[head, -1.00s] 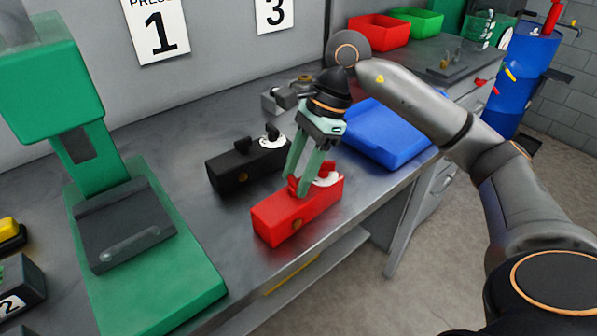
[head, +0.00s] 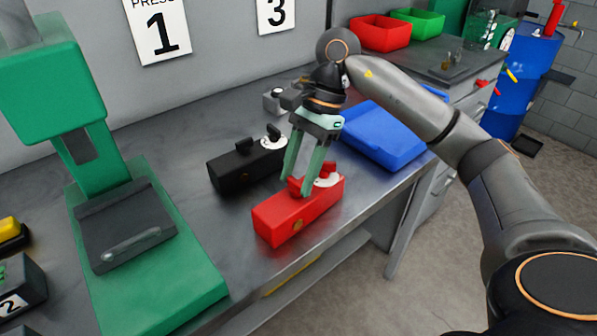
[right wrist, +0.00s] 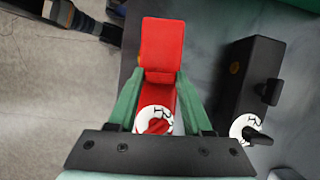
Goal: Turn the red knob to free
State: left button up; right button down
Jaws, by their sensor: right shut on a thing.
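A red box (head: 288,220) sits near the front edge of the bench. On it are a raised red lug (right wrist: 160,77) and a white lettered dial (head: 329,180) with a red knob (head: 327,168). My right gripper (head: 297,188) comes down from above, its green fingers shut on the raised red lug beside the dial. In the right wrist view the knob (right wrist: 159,127) lies between the fingers, nearer the palm than the lug. Part of the dial is hidden, and its full lettering cannot be read. My left gripper is not in view.
A similar black box (head: 235,172) with a dial stands just behind the red one. A blue tray (head: 385,135) lies to the right, and a green press (head: 150,265) stands to the left. Red (head: 380,33) and green (head: 418,22) bins are at the back.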

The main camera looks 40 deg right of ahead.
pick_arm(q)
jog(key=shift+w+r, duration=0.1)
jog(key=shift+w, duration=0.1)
pick_arm(e)
jog(key=shift+c, duration=1.6)
grip_release()
pick_arm(q)
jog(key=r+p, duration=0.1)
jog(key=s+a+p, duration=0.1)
jog(key=p, duration=0.1)
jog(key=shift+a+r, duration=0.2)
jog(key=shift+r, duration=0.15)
pick_arm(e)
jog(key=v, duration=1.2)
jog(key=shift+d+r, duration=0.15)
jog(key=shift+r, duration=0.1)
